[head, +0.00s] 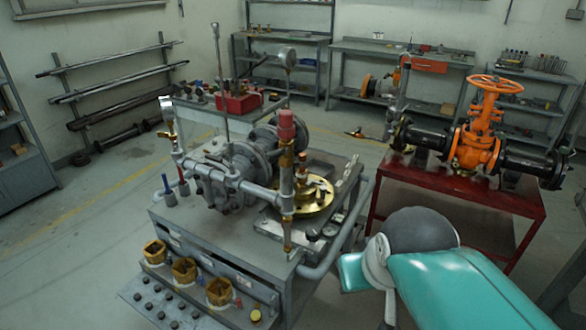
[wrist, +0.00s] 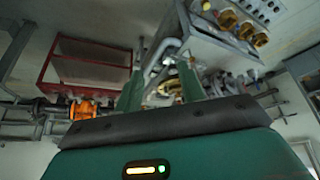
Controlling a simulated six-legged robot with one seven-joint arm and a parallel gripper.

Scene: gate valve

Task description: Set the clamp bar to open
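I cannot tell for sure which part is the clamp bar. A pump and pipe assembly (head: 225,175) stands on the grey bench (head: 215,240), with upright rods, a red-capped fitting (head: 287,125) and a round brass flange (head: 312,197). An orange gate valve (head: 478,140) with a handwheel (head: 497,84) sits between black pipes on a red table (head: 460,190). My gripper (wrist: 160,88) shows in the wrist view, its two green fingers apart with nothing clearly held. That view looks upside down, with the bench (wrist: 200,42) and the orange valve (wrist: 82,110) beyond the fingers.
Yellow-brown cups (head: 184,268) stand on a front shelf of the grey bench. Shelving (head: 285,50) and a workbench (head: 400,55) line the back wall. Pipe racks (head: 110,90) stand at the left. Floor is clear at the left, and a gap separates bench and red table.

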